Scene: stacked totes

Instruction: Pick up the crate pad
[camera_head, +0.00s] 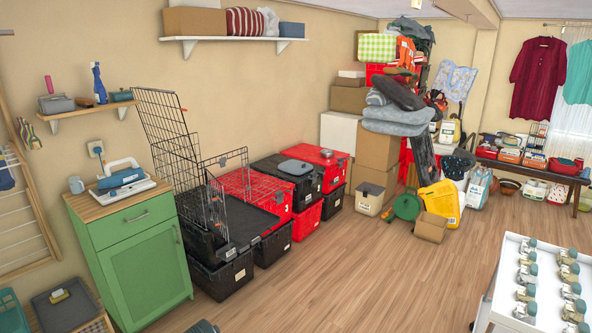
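An open black wire crate (166,128) stands on stacked black and red totes along the wall. A flat dark panel (247,222) lies at its bottom, partly behind the wires; it looks like a pad or tray, but I cannot tell which. Grey folded cushions (398,117) sit high on the pile of boxes at the back; they could also be pads. Neither of my grippers is clearly in view. A small dark shape (203,326) shows at the bottom edge, too cut off to identify.
Red and black totes (234,273) line the wall beside a green cabinet (146,262). A white rack with several small fittings (512,296) stands at the right. The wooden floor (370,280) in the middle is clear.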

